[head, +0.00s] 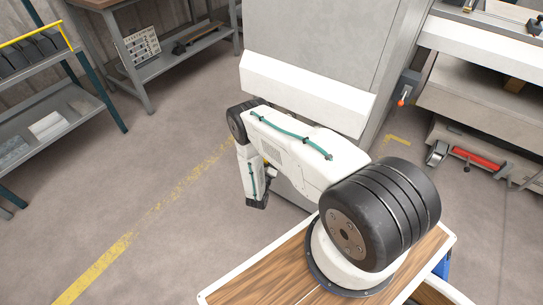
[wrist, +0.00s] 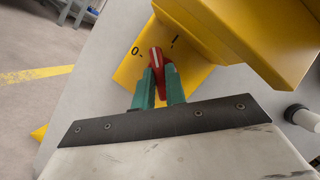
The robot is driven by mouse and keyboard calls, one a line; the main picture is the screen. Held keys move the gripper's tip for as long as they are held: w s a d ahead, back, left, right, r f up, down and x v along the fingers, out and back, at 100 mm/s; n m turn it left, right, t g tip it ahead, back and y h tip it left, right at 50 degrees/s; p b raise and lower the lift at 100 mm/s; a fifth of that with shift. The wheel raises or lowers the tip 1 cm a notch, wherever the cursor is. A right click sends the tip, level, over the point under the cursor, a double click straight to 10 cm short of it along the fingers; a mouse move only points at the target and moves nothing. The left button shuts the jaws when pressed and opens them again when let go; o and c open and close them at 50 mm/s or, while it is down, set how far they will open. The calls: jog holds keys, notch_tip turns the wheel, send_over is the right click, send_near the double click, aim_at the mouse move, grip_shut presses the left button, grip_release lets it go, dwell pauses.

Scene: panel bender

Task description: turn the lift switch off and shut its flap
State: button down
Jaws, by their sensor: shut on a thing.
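The lift switch's red handle (wrist: 157,59) stands on a yellow plate (wrist: 198,73) in the wrist view. The plate carries a 0 mark at the handle's left and an I mark at its upper right. The handle's end points up between the two marks, not clearly at either one. My gripper (wrist: 160,72) has its two teal fingers shut on the handle, one on each side. The yellow flap (wrist: 262,40) is open and stands out over the plate's upper right. In the head view my arm hides the handle and fingers.
A pale grey machine cabinet (head: 315,40) stands in front of my arm. A workbench (head: 150,75) and a shelf rack (head: 45,110) are at the left. An orange-tipped lever (head: 402,101) is on the machine's right side. The floor at the left is clear.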

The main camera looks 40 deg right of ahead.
jog(key=shift+a+n+y, duration=0.15)
jog(key=shift+n+y, duration=0.15)
jog(key=shift+n, duration=0.2)
jog(key=c, duration=1.4)
grip_release()
jog(key=shift+c, duration=0.2)
jog(key=v, duration=0.7)
jog(key=shift+s+a+f, duration=0.2)
jog(key=shift+s+a, duration=0.05)
